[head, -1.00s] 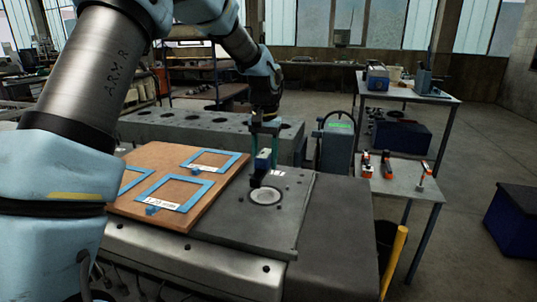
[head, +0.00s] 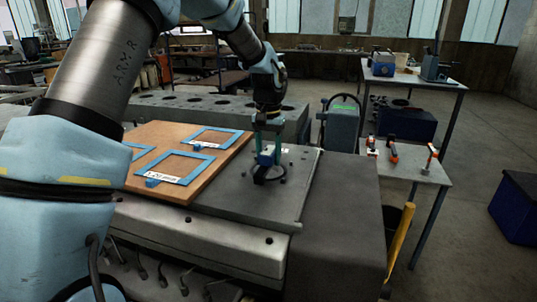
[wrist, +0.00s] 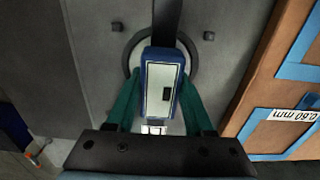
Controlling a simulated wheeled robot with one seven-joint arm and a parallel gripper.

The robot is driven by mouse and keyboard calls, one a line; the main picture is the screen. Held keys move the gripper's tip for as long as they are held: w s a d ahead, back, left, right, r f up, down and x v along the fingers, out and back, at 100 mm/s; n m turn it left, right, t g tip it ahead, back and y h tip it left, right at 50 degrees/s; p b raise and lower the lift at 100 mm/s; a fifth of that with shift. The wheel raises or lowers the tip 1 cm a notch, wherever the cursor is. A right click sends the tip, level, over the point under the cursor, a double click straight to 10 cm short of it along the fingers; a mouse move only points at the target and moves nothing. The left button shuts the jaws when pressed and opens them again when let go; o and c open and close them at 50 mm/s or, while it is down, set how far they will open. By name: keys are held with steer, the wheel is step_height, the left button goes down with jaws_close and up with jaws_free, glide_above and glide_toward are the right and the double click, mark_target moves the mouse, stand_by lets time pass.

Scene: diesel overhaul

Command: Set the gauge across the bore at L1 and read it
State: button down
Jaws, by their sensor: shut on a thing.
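My gripper (head: 268,150) is shut on the gauge (head: 265,160), a blue block with a pale face and a dark bar. In the wrist view the gauge (wrist: 163,88) sits between the green fingers, and its dark bar reaches over the round bore (wrist: 133,62). I cannot tell whether the bar touches the plate. No reading can be made out on the gauge, and no L1 mark is legible.
A brown board (head: 140,188) with blue frames and white labels lies left of the plate; one label reads 0.60 mm in the wrist view. A grey block with holes (head: 190,108) stands behind. A yellow handle (head: 398,250) stands at front right.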

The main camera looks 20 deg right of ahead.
steer(key=shift+f, duration=0.2)
stand_by(0.6)
steer(key=shift+c, duration=1)
jaws_free()
